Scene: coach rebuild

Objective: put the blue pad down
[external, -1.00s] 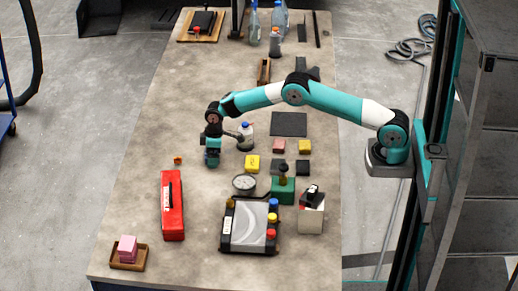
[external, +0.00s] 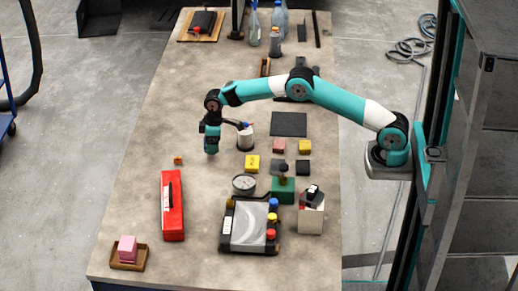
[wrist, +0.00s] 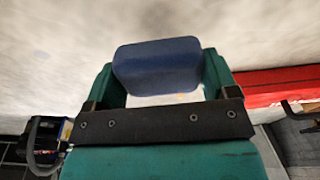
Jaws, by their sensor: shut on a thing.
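The blue pad (wrist: 158,66) is a rounded block held between the two green fingers of my gripper (wrist: 158,78) in the wrist view. In the external view my gripper (external: 212,146) points down over the bare left-middle part of the workbench (external: 150,140). The pad is too small or too hidden to make out there. I cannot tell how far the pad is above the bench top.
The bench left of my gripper is clear.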

